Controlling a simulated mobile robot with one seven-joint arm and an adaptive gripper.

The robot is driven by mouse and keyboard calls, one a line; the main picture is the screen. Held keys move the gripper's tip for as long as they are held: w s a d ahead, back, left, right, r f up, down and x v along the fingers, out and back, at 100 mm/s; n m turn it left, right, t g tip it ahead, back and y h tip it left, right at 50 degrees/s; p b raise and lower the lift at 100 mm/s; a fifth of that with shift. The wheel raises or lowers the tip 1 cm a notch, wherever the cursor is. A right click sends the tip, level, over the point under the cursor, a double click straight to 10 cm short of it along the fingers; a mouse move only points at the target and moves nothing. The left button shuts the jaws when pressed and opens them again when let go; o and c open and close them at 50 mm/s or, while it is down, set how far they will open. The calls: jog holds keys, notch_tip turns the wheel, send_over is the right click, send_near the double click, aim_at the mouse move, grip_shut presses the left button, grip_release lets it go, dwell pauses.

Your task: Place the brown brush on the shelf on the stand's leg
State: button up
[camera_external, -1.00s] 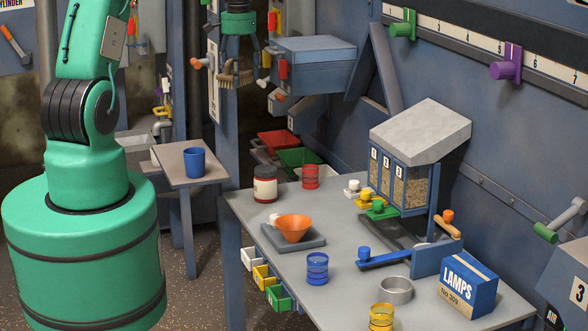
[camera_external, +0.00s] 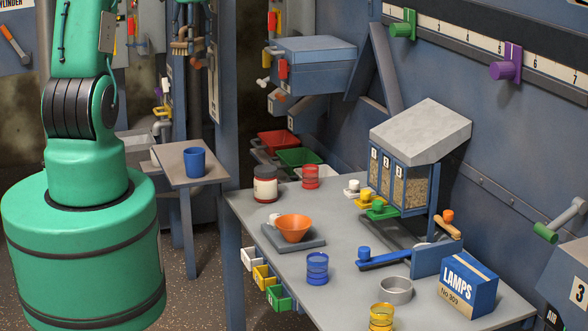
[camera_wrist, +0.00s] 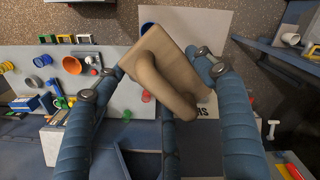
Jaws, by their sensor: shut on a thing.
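The brown brush (camera_external: 180,46) hangs in the air at the top of the external view, left of the tall blue-grey post. My gripper (camera_external: 192,14) is shut on it and is partly cut off by the top edge. In the wrist view the brush (camera_wrist: 160,68) lies tilted between the blue fingers of my gripper (camera_wrist: 162,85). A small grey-topped stand (camera_external: 175,158) with legs stands below the brush. I cannot clearly make out a shelf on its leg.
A blue cup (camera_external: 195,162) stands on the stand. The tall post (camera_external: 230,100) is just right of my gripper. The large workbench (camera_external: 345,235) holds an orange funnel (camera_external: 293,228), jars and a lamps box (camera_external: 468,285).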

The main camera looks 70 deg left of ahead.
jog(key=s+a, duration=0.3)
jog(key=a, duration=0.3)
jog(key=n, duration=0.9)
send_over(183, 148)
notch_tip(183, 148, down, 27)
jog(key=shift+d, duration=0.2)
jog(key=shift+f, duration=2.85)
jog(key=shift+f, duration=2.1)
jog(key=shift+f, duration=0.1)
